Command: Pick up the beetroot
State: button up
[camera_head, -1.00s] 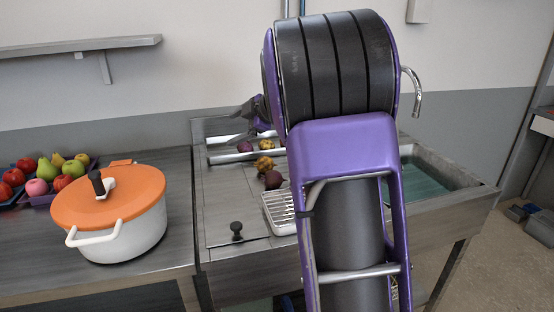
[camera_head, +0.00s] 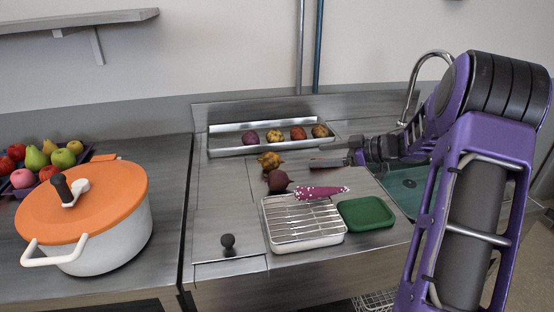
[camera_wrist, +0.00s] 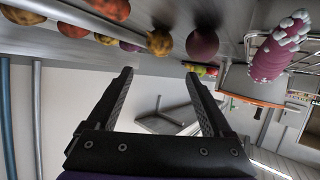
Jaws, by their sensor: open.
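The beetroot (camera_head: 278,180) is a dark purple-red round thing on the steel counter, just behind the wire rack. It shows at the top of the wrist view (camera_wrist: 202,43), beyond and above the right fingertip. My gripper (camera_head: 325,154) is open and empty, right of and behind the beetroot in the head view, pointing left. In the wrist view my gripper (camera_wrist: 160,76) has its two fingers spread apart with nothing between them. The beetroot is not touched.
A knobbly yellow-brown vegetable (camera_head: 269,160) sits right behind the beetroot. A steel tray (camera_head: 226,151) at the back holds several round vegetables. A white pot (camera_head: 108,240) stands left.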

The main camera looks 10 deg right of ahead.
jog(key=b, duration=0.2)
send_near(278, 159)
jog(key=x, duration=0.5)
jog(key=shift+s, duration=0.1)
jog(key=shift+b+x, duration=0.55)
jog(key=shift+x, duration=2.6)
jog(key=shift+r, duration=0.1)
jog(key=c, duration=1.1)
notch_tip(278, 159, up, 10)
jog(key=p, duration=0.2)
jog(key=shift+p, duration=0.4)
